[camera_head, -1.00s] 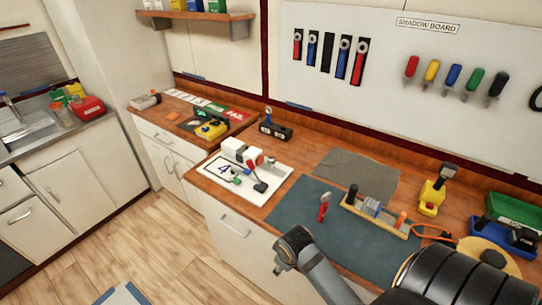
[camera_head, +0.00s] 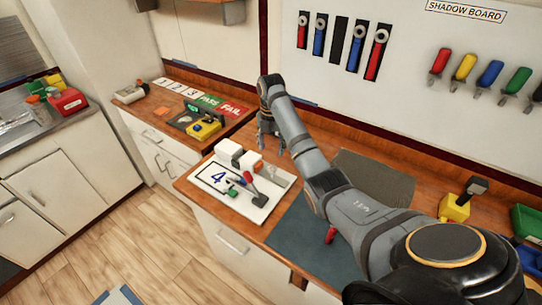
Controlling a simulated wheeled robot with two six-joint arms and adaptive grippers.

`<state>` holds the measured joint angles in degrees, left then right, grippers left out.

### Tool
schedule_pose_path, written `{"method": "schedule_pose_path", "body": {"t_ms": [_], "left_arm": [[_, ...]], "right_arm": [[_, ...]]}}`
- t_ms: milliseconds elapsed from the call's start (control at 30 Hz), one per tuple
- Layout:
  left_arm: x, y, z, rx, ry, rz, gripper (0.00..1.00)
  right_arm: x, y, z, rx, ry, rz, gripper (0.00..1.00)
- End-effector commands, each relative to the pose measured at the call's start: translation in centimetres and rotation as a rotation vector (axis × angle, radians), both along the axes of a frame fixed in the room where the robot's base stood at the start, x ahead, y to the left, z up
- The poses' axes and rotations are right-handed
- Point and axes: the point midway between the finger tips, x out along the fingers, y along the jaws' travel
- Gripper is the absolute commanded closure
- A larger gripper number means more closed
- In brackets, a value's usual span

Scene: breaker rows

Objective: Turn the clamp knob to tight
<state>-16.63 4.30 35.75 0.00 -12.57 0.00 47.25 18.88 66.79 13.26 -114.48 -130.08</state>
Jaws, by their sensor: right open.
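A white board (camera_head: 264,214) marked 4 lies on the counter. On it stand a white and grey block (camera_head: 230,153) and a white block with an orange-red end (camera_head: 254,163). A red-and-grey lever-like part with a dark foot (camera_head: 261,200) and a small green part (camera_head: 233,194) are in front. Which part is the clamp knob is too small to tell. My right gripper (camera_head: 269,143) is open and empty, fingers pointing down, above the counter just behind the board. It hides the black device seen there earlier. My left gripper is not in view.
A yellow device (camera_head: 202,129) and PASS and FAIL cards (camera_head: 232,109) are on the counter to the left. My right arm crosses above the dark mat (camera_head: 305,240), hiding much of it. A red-handled item (camera_head: 330,234) shows beside the arm. A yellow tool (camera_head: 455,207) stands at the right.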

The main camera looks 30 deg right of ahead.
Motion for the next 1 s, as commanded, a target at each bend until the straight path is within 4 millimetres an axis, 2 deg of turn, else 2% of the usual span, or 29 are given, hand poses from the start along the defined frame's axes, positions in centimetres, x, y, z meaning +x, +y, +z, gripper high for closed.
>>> {"method": "schedule_pose_path", "body": {"t_ms": [133, 267, 400, 467, 567, 733, 833, 1000], "left_arm": [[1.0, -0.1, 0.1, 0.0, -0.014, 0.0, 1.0], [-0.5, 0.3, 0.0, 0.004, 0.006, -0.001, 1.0], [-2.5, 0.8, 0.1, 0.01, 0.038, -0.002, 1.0], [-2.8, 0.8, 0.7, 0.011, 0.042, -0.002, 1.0], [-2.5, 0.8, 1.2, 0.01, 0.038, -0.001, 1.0], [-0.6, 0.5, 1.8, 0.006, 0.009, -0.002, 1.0], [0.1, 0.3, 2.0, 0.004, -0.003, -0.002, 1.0], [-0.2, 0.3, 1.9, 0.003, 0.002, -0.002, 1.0]], "right_arm": [[0.4, -0.3, 1.1, 0.015, 0.009, 0.065, 0.42], [0.4, -0.3, 0.6, 0.015, 0.009, 0.067, 0.42], [0.2, -0.3, -1.7, 0.015, 0.012, 0.065, 0.42], [0.2, -0.2, -2.8, 0.016, 0.013, 0.065, 0.42], [0.2, -0.2, -4.9, 0.015, 0.012, 0.065, 0.42], [0.2, -0.2, -7.9, 0.015, 0.009, 0.065, 0.42], [0.2, -0.2, -8.9, 0.014, 0.009, 0.065, 0.42], [0.2, -0.2, -9.4, 0.013, 0.007, 0.065, 0.42]]}}
